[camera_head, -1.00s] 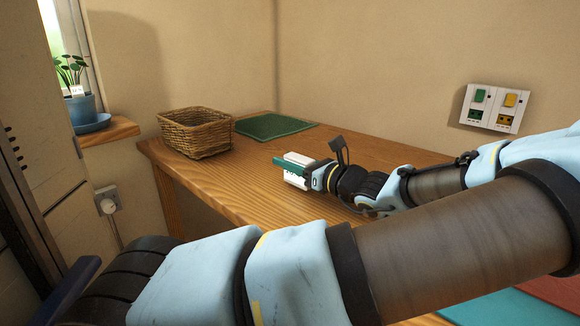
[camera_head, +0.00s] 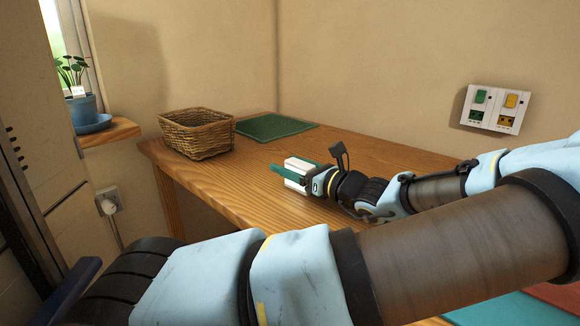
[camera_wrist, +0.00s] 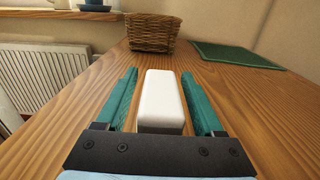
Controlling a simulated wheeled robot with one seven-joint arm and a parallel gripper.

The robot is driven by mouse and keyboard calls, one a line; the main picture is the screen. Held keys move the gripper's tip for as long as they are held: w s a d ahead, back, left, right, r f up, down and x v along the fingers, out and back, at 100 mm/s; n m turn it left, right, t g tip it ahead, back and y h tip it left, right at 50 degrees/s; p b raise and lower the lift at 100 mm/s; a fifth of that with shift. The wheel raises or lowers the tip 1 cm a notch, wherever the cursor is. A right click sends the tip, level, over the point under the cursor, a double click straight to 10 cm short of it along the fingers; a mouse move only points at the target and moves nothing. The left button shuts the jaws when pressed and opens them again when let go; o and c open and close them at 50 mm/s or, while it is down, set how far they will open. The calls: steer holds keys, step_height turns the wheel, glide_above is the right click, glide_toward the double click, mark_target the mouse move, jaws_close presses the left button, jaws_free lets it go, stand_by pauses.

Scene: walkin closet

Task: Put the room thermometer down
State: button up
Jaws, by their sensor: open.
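The room thermometer appears as a plain white block with rounded edges (camera_wrist: 162,98), on the wooden tabletop (camera_wrist: 255,95) in the wrist view. My gripper (camera_wrist: 159,76) is open, with one green finger on each side of the block. A gap shows between the block and each finger. In the head view, my gripper (camera_head: 283,166) is low over the table, with the white block (camera_head: 299,164) between its fingers. The near finger covers part of the block. The block's display face cannot be made out.
A wicker basket (camera_head: 196,134) stands at the table's back left, beside a green mat (camera_head: 272,126). A wall panel with sockets (camera_head: 494,108) is at the right. The tabletop between gripper and basket is clear. A potted plant (camera_head: 82,105) is on the windowsill.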

steer(key=v, duration=1.2)
steer(key=shift+r, duration=0.1)
